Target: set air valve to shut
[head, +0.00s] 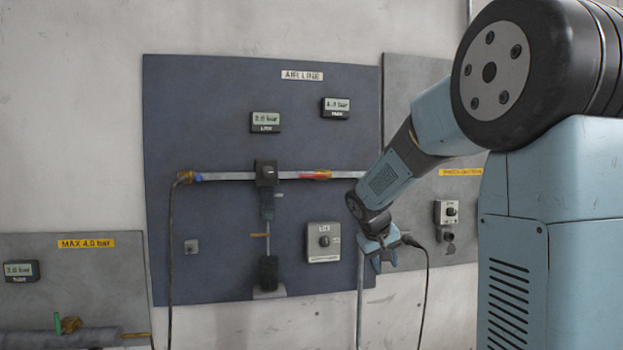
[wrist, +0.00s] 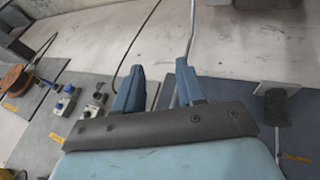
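The panel labelled AIR LINE (head: 215,120) carries a horizontal silver pipe (head: 228,176). A red and yellow handle (head: 314,175) lies along this pipe, right of a black block (head: 266,173); it looks like the air valve, but no label on it is legible. The handle does not show clearly in the wrist view. My gripper (head: 384,267) is at the panel's lower right edge, below and right of the handle and apart from it. In the wrist view my gripper (wrist: 160,72) has its two blue fingers spread with nothing between them.
A grey box with a black knob (head: 323,242) sits left of my gripper. A black cylinder (head: 268,270) stands at the panel's bottom, also in the wrist view (wrist: 277,106). Two displays (head: 265,122) (head: 335,107) hang above the pipe. Another knob box (head: 447,212) is on the right panel.

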